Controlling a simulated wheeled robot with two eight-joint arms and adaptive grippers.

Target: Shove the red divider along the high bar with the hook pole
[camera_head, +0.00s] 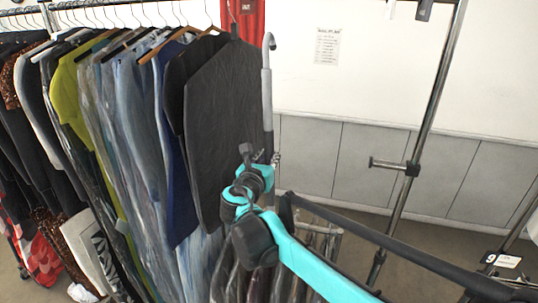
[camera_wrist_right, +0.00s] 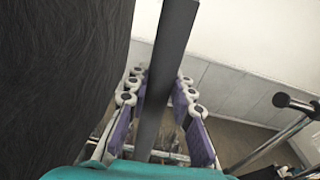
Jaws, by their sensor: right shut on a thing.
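The red divider (camera_head: 257,22), a red panel with a small label, hangs at the top of the head view at the right end of the row of clothes. The high bar (camera_head: 140,2) runs along the top left. The grey hook pole (camera_head: 267,95) stands nearly upright, its hooked tip just below and right of the divider. I cannot tell whether they touch. My right gripper (camera_head: 268,162) is partly hidden by its own wrist. In the right wrist view, its purple-padded fingers (camera_wrist_right: 160,85) are shut on the dark shaft of the pole (camera_wrist_right: 165,60). My left gripper is not in view.
A dark garment (camera_head: 225,110) hangs just left of the pole, ending a long row of bagged clothes. A chrome stand (camera_head: 425,110) rises at the right. A dark bar (camera_head: 400,247) crosses the lower right. The pale wall (camera_head: 300,80) behind carries a notice (camera_head: 327,46).

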